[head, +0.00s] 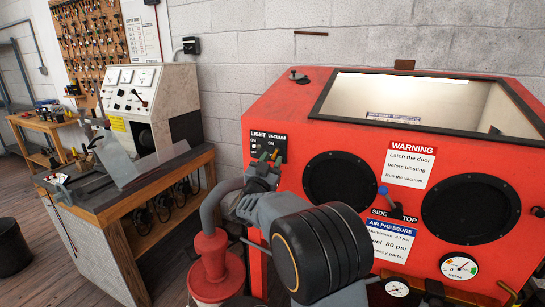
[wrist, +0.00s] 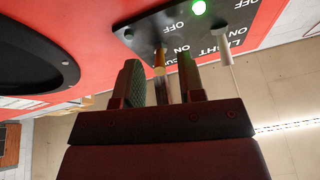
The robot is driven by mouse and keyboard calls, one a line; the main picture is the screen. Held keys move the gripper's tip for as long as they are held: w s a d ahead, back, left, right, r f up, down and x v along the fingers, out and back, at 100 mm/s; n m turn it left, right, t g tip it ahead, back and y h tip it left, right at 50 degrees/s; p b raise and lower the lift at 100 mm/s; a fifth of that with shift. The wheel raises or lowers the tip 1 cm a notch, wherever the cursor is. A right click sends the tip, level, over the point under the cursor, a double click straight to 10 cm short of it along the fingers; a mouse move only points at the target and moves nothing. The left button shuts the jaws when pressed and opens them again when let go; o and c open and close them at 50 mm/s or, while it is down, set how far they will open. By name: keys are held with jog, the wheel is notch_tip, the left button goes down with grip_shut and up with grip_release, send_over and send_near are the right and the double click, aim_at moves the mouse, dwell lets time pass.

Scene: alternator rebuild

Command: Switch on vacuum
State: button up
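The switch panel (head: 268,141) on the red blasting cabinet is marked LIGHT and VACUUM, with ON and OFF labels. It appears upside down in the wrist view (wrist: 150,20). My gripper (head: 268,157) is at its vacuum side. In the wrist view my gripper (wrist: 161,78) is open, with the vacuum toggle (wrist: 160,60) between its fingers and a gap on each side. I cannot tell which way that toggle is set. The pale light toggle (wrist: 227,50) stands outside the right finger. A bright green lamp (wrist: 198,7) is lit near it; the vacuum-side lamp (wrist: 128,35) is dark.
The red cabinet (head: 290,110) has a window on top, black glove ports (head: 340,180) and a blue-tipped SIDE/TOP lever (head: 383,191). A red cylinder with a grey hose (head: 215,260) stands at its left. A workbench with a test machine (head: 140,105) is farther left.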

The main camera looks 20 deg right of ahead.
jog(key=shift+w+d+r, duration=0.25)
jog(key=shift+w+d, duration=0.15)
jog(key=shift+d, duration=0.05)
grip_shut()
